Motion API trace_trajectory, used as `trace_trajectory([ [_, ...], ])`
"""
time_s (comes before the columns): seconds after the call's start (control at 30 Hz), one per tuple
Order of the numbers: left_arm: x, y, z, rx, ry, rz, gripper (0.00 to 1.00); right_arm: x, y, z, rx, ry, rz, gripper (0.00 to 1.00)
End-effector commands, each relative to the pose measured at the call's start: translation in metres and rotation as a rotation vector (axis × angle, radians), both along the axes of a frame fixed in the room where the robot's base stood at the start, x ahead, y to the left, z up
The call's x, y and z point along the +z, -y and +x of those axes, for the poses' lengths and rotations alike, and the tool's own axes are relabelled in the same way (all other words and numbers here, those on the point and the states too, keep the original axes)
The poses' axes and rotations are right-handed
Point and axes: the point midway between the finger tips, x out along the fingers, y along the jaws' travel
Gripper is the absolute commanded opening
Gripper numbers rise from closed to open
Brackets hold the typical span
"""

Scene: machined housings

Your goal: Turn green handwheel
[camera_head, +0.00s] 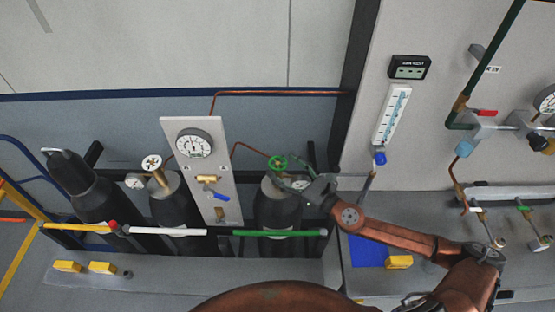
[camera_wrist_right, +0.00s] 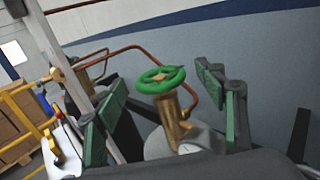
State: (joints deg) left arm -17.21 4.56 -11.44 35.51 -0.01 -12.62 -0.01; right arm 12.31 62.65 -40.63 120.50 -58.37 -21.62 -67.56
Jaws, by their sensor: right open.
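The green handwheel (camera_head: 278,162) sits on a brass valve on top of a dark gas cylinder (camera_head: 277,207) in the head view. In the right wrist view the green handwheel (camera_wrist_right: 160,79) stands on its brass valve body (camera_wrist_right: 172,115), between my open fingers. My right gripper (camera_head: 297,184) is just right of the handwheel in the head view. In the wrist view its green-padded fingertips (camera_wrist_right: 160,95) are spread to either side of the wheel, with no visible contact. My left gripper is not in view.
A gauge panel (camera_head: 201,180) stands left of the cylinder, with another brass valve (camera_head: 155,170) beyond it. A green bar (camera_head: 280,233) crosses in front of the cylinder. A copper pipe (camera_head: 247,149) runs close behind the handwheel. A blue mat (camera_head: 368,252) lies at right.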

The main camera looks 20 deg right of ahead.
Motion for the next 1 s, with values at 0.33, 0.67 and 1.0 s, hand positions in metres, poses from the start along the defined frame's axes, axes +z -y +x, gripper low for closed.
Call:
trace_trajectory([
  [0.33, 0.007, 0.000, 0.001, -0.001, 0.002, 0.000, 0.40, 0.000, -0.014, 0.026, -0.002, -0.001, 0.000, 0.64],
  [0.67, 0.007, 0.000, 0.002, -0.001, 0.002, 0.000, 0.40, -0.001, -0.013, 0.026, -0.004, -0.001, 0.000, 0.58],
  [1.0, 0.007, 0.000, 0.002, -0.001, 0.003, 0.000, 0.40, -0.001, -0.013, 0.026, -0.004, -0.001, 0.000, 0.35],
])
